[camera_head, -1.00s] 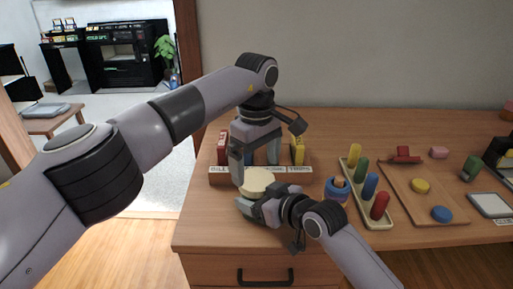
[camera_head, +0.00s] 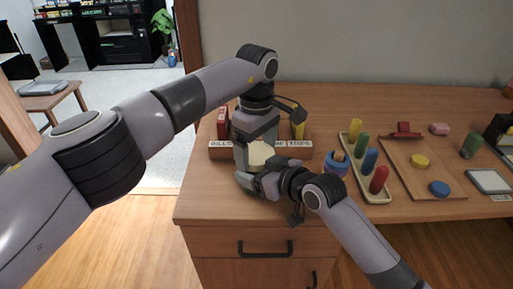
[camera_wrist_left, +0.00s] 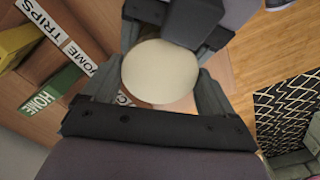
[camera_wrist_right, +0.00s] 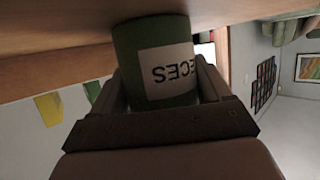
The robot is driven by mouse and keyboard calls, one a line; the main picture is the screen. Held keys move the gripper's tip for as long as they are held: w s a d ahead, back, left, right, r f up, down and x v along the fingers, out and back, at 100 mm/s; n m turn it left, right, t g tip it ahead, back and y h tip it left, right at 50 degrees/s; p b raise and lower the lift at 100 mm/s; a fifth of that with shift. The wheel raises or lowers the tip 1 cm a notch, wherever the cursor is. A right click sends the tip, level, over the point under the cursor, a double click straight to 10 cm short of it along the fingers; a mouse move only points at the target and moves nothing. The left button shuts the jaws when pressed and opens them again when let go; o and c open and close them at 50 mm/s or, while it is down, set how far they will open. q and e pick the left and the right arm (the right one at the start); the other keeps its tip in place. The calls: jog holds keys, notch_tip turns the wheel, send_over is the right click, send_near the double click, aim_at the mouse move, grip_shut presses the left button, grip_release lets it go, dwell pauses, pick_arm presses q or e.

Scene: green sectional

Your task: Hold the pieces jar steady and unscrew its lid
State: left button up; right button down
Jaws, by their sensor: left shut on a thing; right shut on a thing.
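The pieces jar (camera_wrist_right: 153,45) is green with a white label reading "...ECES", upside down in the right wrist view. Its round cream lid (camera_head: 261,152) faces up in the head view and also shows in the left wrist view (camera_wrist_left: 160,72). My left gripper (camera_head: 257,158) reaches down from above, its fingers shut on opposite sides of the lid. My right gripper (camera_head: 250,181) comes in low from the front right and is shut on the jar's body below the lid. In the head view the grippers hide most of the jar.
To the right are a blue ringed cup (camera_head: 336,165), a peg tray (camera_head: 372,192) and a wooden board (camera_head: 408,182). The table's front edge is close to the jar.

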pick_arm(q)
jog(key=n, duration=0.5)
jog(key=shift+n, duration=0.4)
jog(key=o, duration=0.9)
jog(key=shift+r, duration=0.15)
jog(key=shift+r, duration=2.15)
pick_arm(e)
grip_release()
